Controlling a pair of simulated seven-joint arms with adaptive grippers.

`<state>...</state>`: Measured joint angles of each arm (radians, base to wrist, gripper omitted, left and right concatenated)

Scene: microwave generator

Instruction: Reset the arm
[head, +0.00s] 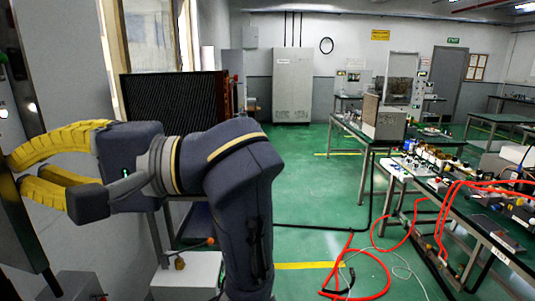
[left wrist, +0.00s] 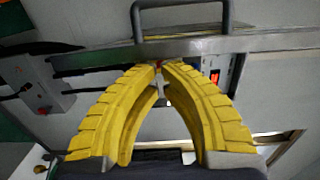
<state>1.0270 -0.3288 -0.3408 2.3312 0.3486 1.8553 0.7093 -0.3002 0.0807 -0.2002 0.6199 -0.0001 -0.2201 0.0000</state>
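My left gripper (head: 14,174) has two yellow ribbed fingers and is at the far left of the head view, against a dark upright panel edge (head: 18,225). In the left wrist view the left gripper (left wrist: 161,67) shows its fingertips drawn together, nearly touching, in front of a grey metal panel bar (left wrist: 250,44). A small pale piece (left wrist: 161,88) shows between the fingers just below the tips. I cannot tell whether it is gripped or lies behind them. My left arm (head: 240,170) is bent, with its forearm pointing left. My right gripper is not in view.
A dark handle (left wrist: 180,8) stands above the bar, with a red display (left wrist: 215,77) to the right. In the head view, a bench with equipment (head: 505,245) and loose red cables (head: 350,270) are at right. Green floor (head: 310,200) is open in the middle.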

